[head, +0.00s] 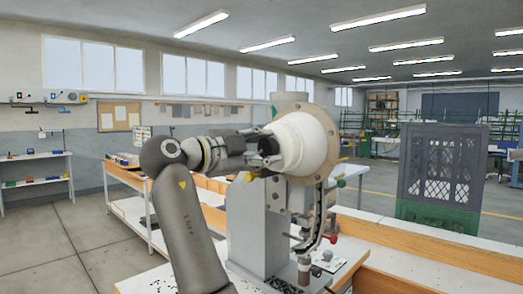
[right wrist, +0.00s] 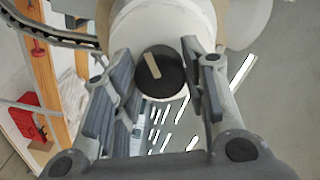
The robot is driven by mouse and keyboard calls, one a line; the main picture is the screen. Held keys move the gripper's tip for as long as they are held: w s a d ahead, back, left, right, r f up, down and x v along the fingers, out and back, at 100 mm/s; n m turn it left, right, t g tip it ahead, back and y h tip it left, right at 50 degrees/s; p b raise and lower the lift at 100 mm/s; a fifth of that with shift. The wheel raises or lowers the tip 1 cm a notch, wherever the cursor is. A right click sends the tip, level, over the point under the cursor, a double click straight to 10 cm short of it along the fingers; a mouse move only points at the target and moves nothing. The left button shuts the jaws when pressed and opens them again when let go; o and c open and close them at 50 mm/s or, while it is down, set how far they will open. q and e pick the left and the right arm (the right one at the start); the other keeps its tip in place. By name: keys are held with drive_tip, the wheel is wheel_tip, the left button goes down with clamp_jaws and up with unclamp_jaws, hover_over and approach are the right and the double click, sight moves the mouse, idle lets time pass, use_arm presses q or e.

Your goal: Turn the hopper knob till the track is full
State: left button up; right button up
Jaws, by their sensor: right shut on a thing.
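The eyelet press (head: 250,225) stands on a bench, with the white rounded hopper (head: 303,140) at its top. The hopper knob is a black disc with a tan bar mark; it shows in the right wrist view (right wrist: 170,82), the bar tilted slightly off upright. My right gripper (head: 265,146) comes from the left and is shut on the knob, with a finger on either side of it in the right wrist view (right wrist: 166,85). The curved track (head: 322,222) runs down below the hopper and also shows in the right wrist view (right wrist: 45,36). How full it is I cannot tell. My left gripper is out of view.
A red knob (head: 332,238) sits by the track. Small dark bits lie on the bench near the press foot. Open floor (head: 60,245) is at the left.

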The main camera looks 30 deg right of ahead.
drive_tip(key=shift+f, duration=0.2)
drive_tip(key=o, duration=1)
drive_tip(key=shift+w+r, duration=0.1)
drive_tip(key=v, duration=0.7)
drive_tip(key=shift+a, duration=0.25)
